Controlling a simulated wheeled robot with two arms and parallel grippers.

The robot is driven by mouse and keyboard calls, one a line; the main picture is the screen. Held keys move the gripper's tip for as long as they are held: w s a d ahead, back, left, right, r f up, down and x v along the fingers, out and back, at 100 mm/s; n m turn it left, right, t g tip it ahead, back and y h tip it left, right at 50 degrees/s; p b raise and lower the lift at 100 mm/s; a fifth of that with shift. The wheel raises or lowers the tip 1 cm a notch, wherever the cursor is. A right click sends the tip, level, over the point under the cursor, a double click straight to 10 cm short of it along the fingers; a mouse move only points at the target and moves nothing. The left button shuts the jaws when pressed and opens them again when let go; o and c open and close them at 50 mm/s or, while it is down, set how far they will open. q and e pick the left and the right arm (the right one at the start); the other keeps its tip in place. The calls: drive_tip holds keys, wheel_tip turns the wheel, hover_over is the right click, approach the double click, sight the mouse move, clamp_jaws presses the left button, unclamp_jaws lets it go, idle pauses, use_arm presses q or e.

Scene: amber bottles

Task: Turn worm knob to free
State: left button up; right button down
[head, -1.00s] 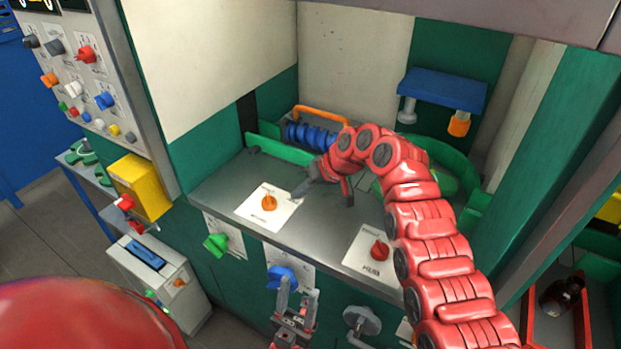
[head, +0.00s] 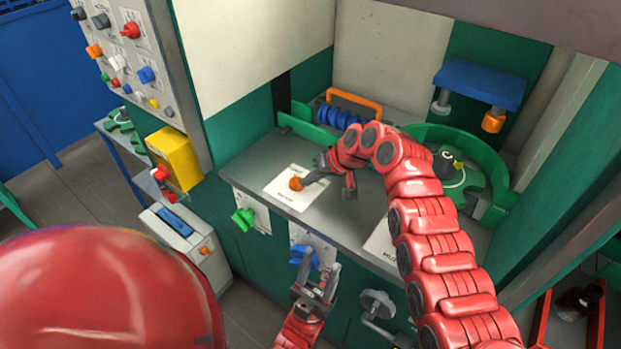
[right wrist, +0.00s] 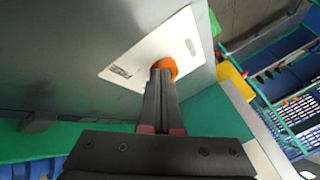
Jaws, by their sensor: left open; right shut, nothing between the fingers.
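An orange knob (head: 295,183) sits on a white labelled plate (head: 283,200) on the grey counter; the label is too small to read. My right gripper (head: 309,179) is shut and empty, its tips at the knob. In the right wrist view, the closed fingers (right wrist: 161,75) overlap the orange knob (right wrist: 165,66), hiding part of it; I cannot tell whether they touch. My left gripper (head: 319,282) is open and empty in front of the cabinet, just below a blue knob (head: 303,257).
A green knob (head: 243,217) is on the cabinet front. A blue screw-like roller (head: 338,117) and green curved guide (head: 470,145) stand behind my right arm. A grey handwheel (head: 378,304) is right of my left gripper. A yellow box (head: 175,158) is at left.

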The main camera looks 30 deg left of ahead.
drive_tip(key=shift+s+f+m+t+p, duration=0.1)
drive_tip(key=shift+s+m+t+p, duration=0.15)
drive_tip(key=shift+m+t+p, duration=0.05)
drive_tip(key=shift+m, duration=0.3)
